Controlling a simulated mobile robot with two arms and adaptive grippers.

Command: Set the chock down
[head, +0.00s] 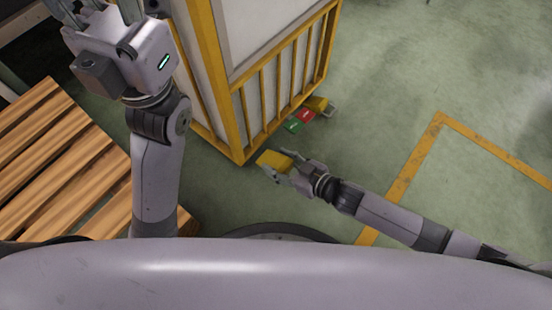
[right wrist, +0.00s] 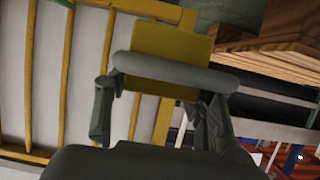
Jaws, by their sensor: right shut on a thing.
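The yellow chock (head: 272,160) is in my right gripper (head: 281,166), near the bottom corner of the yellow-framed cart (head: 238,155) in the head view. The right wrist view shows the chock (right wrist: 172,42) as a yellow block behind the grey finger pad of my right gripper (right wrist: 165,80); part of it is hidden. I cannot tell whether the chock touches the floor. My left gripper (head: 100,12) is raised at the top left of the head view, away from the chock, with its fingertips cut off by the frame.
Green (head: 293,126) and red (head: 306,115) pieces and a yellow piece (head: 318,103) sit low along the cart's right side. A wooden pallet (head: 55,150) lies at the left. Green floor with yellow lines (head: 410,165) is open to the right.

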